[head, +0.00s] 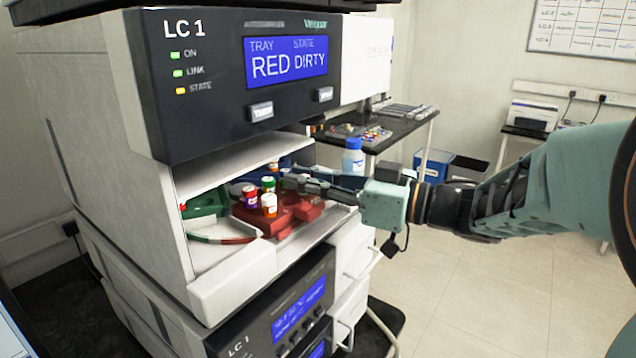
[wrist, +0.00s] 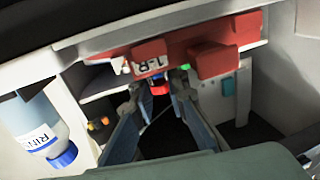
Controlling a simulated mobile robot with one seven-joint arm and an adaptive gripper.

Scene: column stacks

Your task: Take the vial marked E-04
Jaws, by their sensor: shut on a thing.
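Several small vials stand on a red tray (head: 285,222) in the open compartment of the LC 1 unit. One vial has a green cap (head: 268,183), one a red cap (head: 250,192), and one an orange cap and white body (head: 269,205). I cannot read their labels, so I cannot tell which is E-04. My gripper (head: 290,180) reaches in from the right, just beside the vials. In the wrist view my gripper (wrist: 155,92) is shut on a small red-and-white vial (wrist: 160,89) between its fingertips. Its label is not readable.
The display (head: 286,62) reads "TRAY RED, STATE DIRTY". A green tray (head: 205,203) lies at the compartment's left. The compartment's walls and roof sit close around my fingers. A blue-capped bottle (head: 353,158) stands behind my gripper, near a black side table (head: 410,128).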

